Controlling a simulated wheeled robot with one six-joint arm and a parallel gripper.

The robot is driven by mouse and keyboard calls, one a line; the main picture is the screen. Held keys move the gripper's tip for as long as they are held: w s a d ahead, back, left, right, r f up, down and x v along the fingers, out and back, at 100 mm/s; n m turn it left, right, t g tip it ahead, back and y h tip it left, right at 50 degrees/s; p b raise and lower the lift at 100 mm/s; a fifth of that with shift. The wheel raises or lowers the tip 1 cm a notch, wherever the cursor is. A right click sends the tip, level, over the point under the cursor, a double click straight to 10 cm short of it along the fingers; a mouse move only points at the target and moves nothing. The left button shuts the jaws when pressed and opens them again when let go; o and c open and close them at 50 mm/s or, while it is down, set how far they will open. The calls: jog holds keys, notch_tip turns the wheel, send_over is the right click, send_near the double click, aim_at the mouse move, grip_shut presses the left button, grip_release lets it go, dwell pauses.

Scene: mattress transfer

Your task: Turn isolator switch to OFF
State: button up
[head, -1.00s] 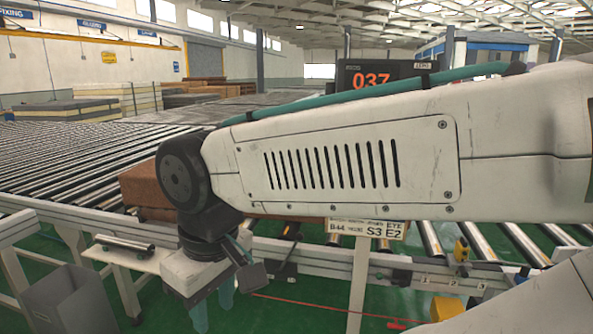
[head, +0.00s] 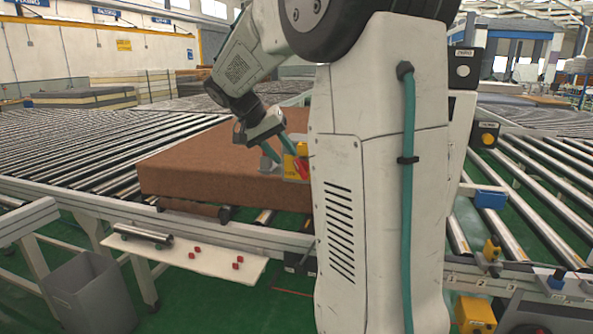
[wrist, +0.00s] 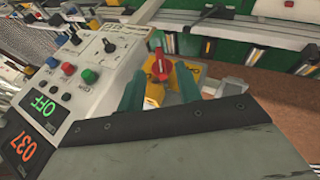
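The isolator switch has a red handle (wrist: 160,66) on a yellow body (wrist: 155,93) in the wrist view. In the head view its yellow body (head: 290,162) and red handle (head: 302,170) show just left of my arm, partly hidden. My gripper (wrist: 160,70) is open, with one teal finger on each side of the red handle in the wrist view. Gaps show between handle and fingers; I cannot tell how deep the handle sits between them. In the head view my gripper (head: 277,150) points down at the switch.
A control panel (wrist: 97,72) with coloured buttons and a green OFF display stands left in the wrist view. A brown mattress (head: 215,160) lies on the rollers. A grey bin (head: 88,295) and a white shelf (head: 200,260) with small red pieces are at lower left.

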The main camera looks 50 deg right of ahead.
aim_at(297, 166)
jog(key=shift+d+f, duration=0.35)
jog(key=shift+d, duration=0.5)
jog(key=x, duration=0.6)
jog(key=shift+d+f, duration=0.2)
jog(key=shift+f, duration=0.15)
grip_shut()
